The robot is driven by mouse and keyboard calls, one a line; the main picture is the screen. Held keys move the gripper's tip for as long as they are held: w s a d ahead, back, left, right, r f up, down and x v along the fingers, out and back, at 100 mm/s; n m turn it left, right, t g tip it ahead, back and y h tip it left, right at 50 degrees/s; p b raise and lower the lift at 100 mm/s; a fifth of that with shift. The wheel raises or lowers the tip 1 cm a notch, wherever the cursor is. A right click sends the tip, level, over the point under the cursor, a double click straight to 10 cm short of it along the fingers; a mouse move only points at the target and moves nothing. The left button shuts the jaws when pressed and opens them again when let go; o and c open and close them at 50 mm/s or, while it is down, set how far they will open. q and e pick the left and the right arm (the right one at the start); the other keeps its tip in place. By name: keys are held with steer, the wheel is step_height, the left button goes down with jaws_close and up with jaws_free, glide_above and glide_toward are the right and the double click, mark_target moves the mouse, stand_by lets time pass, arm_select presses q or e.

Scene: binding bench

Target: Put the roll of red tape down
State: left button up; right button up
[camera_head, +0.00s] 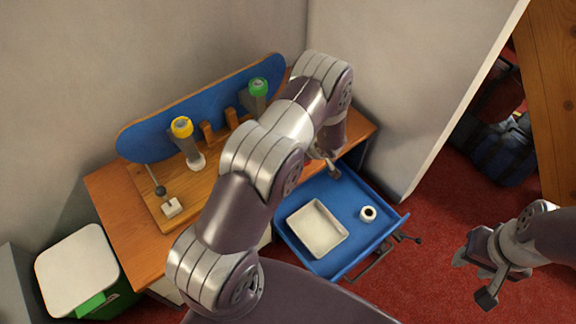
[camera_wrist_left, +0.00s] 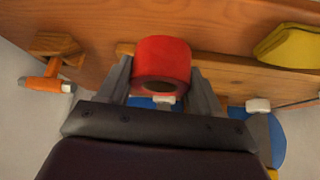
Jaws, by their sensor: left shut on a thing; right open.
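The roll of red tape (camera_wrist_left: 162,58) is between the fingers of my left gripper (camera_wrist_left: 161,75) in the left wrist view, its dark hollow core facing the camera. The gripper is shut on it. The roll appears over a wooden surface; I cannot tell whether it touches it. My right gripper (camera_head: 478,276) is open and empty at the lower right, over the red carpet.
A wooden bench (camera_head: 115,208) carries a blue board (camera_head: 150,142) and tools with yellow (camera_head: 182,127) and green (camera_head: 258,86) tops. The open blue drawer (camera_head: 345,188) holds a white tray (camera_head: 317,228) and a small white roll (camera_head: 368,214). A white-lidded bin (camera_head: 77,270) stands left.

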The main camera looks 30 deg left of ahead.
arm_select(q)
steer(key=shift+a+f, duration=0.4)
steer(key=shift+a, duration=0.2)
steer(key=shift+a+f, duration=0.4)
steer(key=shift+a, duration=0.2)
step_height(320, 180, down, 4)
steer(key=shift+a+r+b, duration=0.1)
steer(key=shift+b, duration=1.1)
steer(key=shift+w, duration=0.1)
arm_select(e)
step_height(320, 180, down, 3)
steer(key=shift+r, duration=0.1)
arm_select(q)
steer(key=o, duration=1.1)
steer(key=shift+c, duration=0.2)
